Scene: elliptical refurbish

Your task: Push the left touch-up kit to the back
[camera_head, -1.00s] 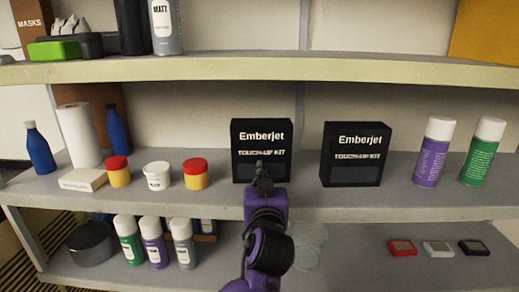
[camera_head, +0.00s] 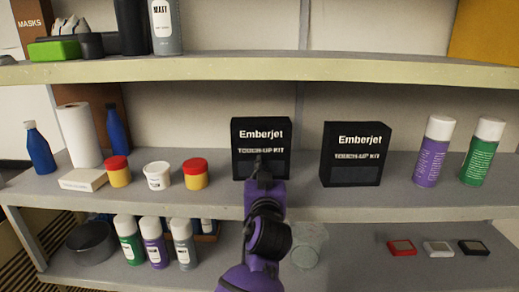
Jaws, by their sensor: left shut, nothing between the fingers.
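Two black Emberjet touch-up kit boxes stand upright on the middle shelf. The left touch-up kit (camera_head: 261,135) is left of the right touch-up kit (camera_head: 355,154), with a gap between them. My left gripper (camera_head: 259,162) is shut and empty, in front of the lower middle of the left kit's front face. It covers part of that face, and I cannot tell whether its tips touch the box. My right gripper is not in view.
On the middle shelf (camera_head: 310,204), small jars, including a white jar (camera_head: 158,176), stand left of the kits. Purple (camera_head: 432,152) and green (camera_head: 483,152) spray cans stand right. The upper shelf (camera_head: 300,72) runs above. Spray cans and small coloured boxes sit on the lower shelf.

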